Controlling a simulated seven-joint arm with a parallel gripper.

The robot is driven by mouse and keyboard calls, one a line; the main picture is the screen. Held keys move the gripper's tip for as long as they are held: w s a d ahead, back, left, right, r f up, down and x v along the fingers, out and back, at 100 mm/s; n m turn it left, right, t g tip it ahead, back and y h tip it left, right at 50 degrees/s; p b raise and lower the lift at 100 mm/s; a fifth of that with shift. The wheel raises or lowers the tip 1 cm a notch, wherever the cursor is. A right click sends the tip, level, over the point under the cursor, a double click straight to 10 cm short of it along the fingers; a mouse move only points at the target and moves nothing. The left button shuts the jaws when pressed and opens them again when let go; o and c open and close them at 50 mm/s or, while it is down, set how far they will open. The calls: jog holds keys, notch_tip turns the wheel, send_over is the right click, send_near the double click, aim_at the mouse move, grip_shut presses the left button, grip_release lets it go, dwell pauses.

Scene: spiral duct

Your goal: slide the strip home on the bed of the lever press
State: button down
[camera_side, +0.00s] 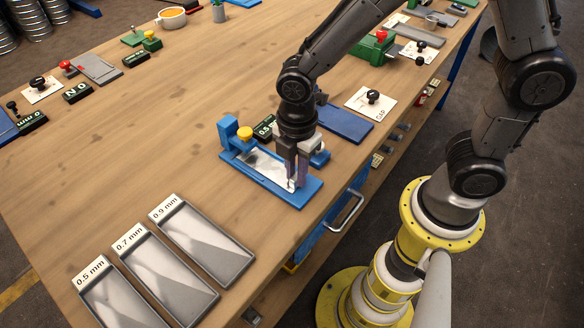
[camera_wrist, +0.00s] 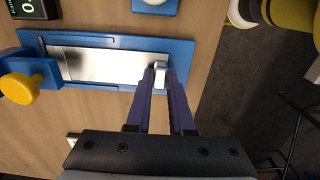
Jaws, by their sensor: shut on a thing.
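The shiny metal strip (camera_wrist: 110,66) lies flat along the blue bed of the lever press (camera_wrist: 120,42); the strip also shows in the side view (camera_side: 262,168). The press's blue head with a yellow knob (camera_side: 244,133) stands at the far left end of the bed; the knob shows in the wrist view (camera_wrist: 19,88). My gripper (camera_side: 292,183) points down at the near right end of the bed. In the wrist view its fingers (camera_wrist: 161,74) are shut on a small pale raised part at the strip's right end. The strip's far end lies near the press head.
A small dark display (camera_side: 265,127) stands behind the press. A blue plate (camera_side: 344,122) and a white card with a black knob (camera_side: 373,98) lie to the right. Grey trays marked 0.5, 0.7 and 0.9 mm (camera_side: 208,243) lie at the front left. The table's middle is clear.

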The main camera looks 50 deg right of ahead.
jog(key=shift+s+r, duration=0.1)
jog(key=shift+s, duration=1.95)
jog(key=shift+r, duration=0.1)
notch_tip(320, 180, up, 7)
